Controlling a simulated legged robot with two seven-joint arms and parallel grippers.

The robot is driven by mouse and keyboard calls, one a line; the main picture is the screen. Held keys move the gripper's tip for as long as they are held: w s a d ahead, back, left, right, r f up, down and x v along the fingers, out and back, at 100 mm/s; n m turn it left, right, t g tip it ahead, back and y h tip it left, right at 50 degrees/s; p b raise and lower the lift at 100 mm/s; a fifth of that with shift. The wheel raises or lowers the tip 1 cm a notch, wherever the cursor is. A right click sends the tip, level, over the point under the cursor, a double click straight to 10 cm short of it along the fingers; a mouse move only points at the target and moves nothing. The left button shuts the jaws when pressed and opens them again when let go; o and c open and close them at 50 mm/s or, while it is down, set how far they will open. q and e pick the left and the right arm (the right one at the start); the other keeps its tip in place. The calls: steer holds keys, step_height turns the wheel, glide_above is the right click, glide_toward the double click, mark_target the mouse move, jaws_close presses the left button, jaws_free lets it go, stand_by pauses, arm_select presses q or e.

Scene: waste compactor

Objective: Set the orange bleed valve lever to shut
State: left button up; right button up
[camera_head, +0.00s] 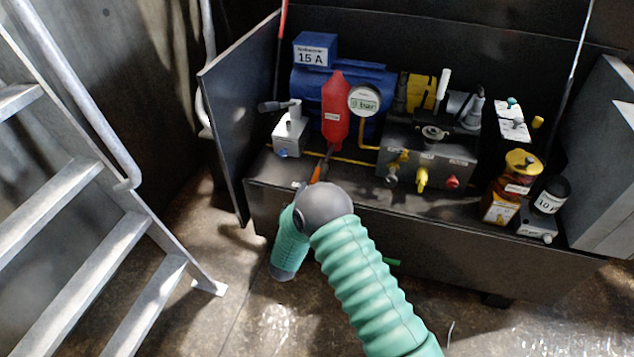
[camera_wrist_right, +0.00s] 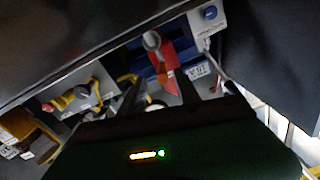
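A slim orange piece (camera_head: 316,172), apparently the orange lever, shows in the head view in front of the red bottle (camera_head: 335,112). My arm's grey joint lies just below it in the picture. Its setting cannot be read, and I cannot make it out in the wrist view. A grey valve block (camera_head: 428,165) carries yellow and red knobs to its right. In the right wrist view my right gripper (camera_wrist_right: 156,76) has two dark fingers spread apart with nothing clearly between them. It points toward the red bottle (camera_wrist_right: 163,58). The head view does not show its fingers. My left gripper is not in view.
A white box with a black lever (camera_head: 289,132) stands left of the bottle. A blue motor (camera_head: 310,85) and gauge (camera_head: 364,100) are behind. An amber jar (camera_head: 518,175) and black-capped container (camera_head: 551,195) stand right. A dark open panel (camera_head: 240,120) borders the left; metal stairs (camera_head: 90,245) lie beyond.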

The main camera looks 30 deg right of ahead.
mark_target(316, 176)
steer(key=b+x, duration=0.2)
steer(key=x, duration=0.4)
steer(key=shift+w, duration=0.35)
steer(key=shift+w+d, duration=0.25)
steer(key=shift+d, duration=0.15)
steer(key=shift+a+r, duration=0.1)
steer(key=c, duration=0.5)
jaws_close()
